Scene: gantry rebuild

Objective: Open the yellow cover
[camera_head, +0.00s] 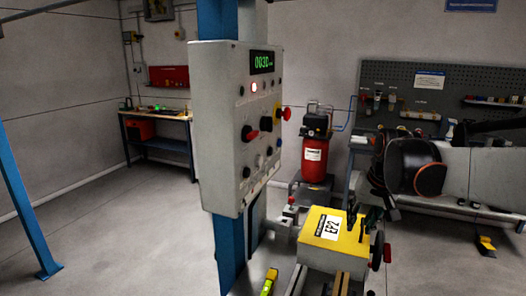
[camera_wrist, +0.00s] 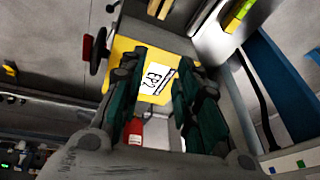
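The yellow cover (camera_head: 313,222) is a box-like lid with a white "EP2" label, at the lower middle of the head view. It appears closed on a grey machine body. It also shows in the wrist view (camera_wrist: 125,50), beyond my fingers. My gripper (camera_wrist: 163,62) has two dark green fingers, spread apart with nothing held between them. In the head view my gripper (camera_head: 362,217) is at the right side of the cover, its fingers pointing towards it. Whether a fingertip touches the cover cannot be told. My arm hides what lies right behind the gripper.
A grey control panel (camera_head: 232,125) on a blue post (camera_head: 228,245) stands left of the cover. A red-handled wheel (camera_head: 377,252) sits at the machine's right side. A red compressor (camera_head: 314,160) stands behind. A yellow-green level (camera_head: 269,282) lies in front. Open floor is at left.

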